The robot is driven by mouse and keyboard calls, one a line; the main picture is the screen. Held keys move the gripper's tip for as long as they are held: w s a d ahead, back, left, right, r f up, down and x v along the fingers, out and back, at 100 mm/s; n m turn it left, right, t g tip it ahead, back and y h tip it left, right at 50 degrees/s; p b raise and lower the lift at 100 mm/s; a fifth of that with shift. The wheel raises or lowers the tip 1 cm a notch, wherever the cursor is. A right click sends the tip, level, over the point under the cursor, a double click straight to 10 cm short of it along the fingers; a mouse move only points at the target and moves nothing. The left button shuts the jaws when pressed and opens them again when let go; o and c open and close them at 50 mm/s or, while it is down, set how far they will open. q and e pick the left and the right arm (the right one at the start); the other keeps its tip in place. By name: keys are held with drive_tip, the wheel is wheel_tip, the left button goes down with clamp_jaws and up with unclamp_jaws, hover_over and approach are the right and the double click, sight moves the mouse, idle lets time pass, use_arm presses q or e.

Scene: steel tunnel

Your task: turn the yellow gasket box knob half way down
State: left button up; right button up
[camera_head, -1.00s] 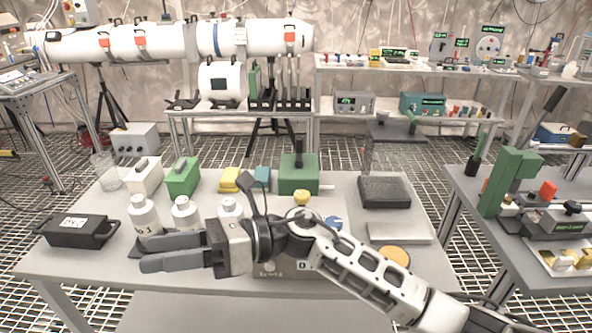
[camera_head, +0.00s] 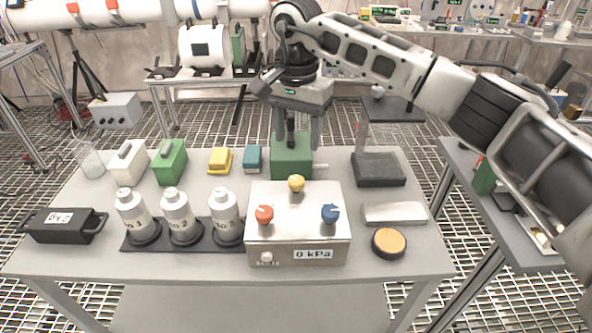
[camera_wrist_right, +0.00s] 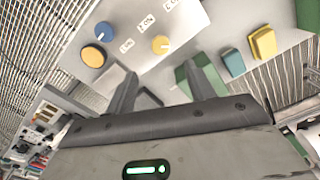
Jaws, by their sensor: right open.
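The steel gasket box (camera_head: 270,243) stands at the front middle of the table, with a "0 kPa" display on its front. Its yellow knob (camera_head: 296,183) is at the top back; a red knob (camera_head: 264,214) and a blue knob (camera_head: 330,213) sit nearer the front. In the right wrist view the yellow knob (camera_wrist_right: 160,44) has a white pointer mark. My right gripper (camera_head: 296,143) is open and empty, fingers down, behind the yellow knob and apart from it. My left gripper is out of view.
Several white bottles (camera_head: 177,215) stand in a dark rack left of the box. Yellow (camera_head: 220,160) and teal (camera_head: 252,158) blocks lie behind. An orange disc (camera_head: 388,243), a grey plate (camera_head: 393,214) and a dark stand (camera_head: 380,168) are at right.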

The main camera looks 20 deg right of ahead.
sight(296, 180)
wheel_tip(296, 180, down, 10)
drive_tip(key=shift+f+p, duration=0.25)
drive_tip(key=shift+p, duration=0.6)
drive_tip(key=c, duration=1)
